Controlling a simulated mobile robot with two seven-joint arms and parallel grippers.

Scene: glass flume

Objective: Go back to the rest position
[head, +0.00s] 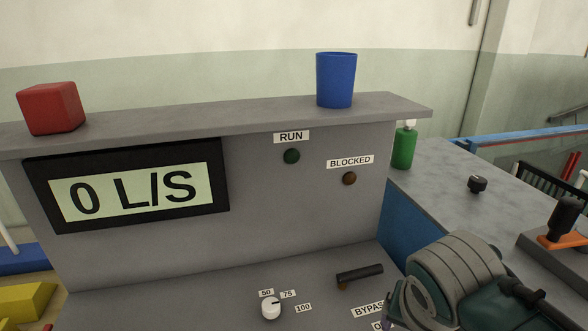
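My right arm (456,272) reaches in from the lower right, in front of the console (300,215). Its end is cut off by the bottom edge of the head view, close to the BYPASS label (368,310). The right fingers cannot be made out, so I cannot tell whether that gripper is open or shut, or whether it touches the console. My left gripper and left arm are out of view. The console's display (135,189) reads 0 L/S.
A red cube (50,108) and a blue cup (336,80) stand on the console's top ledge. A black lever (360,274) and a white knob (271,307) sit on its lower panel. A green bottle (404,147) stands on the grey side table (432,180) at right.

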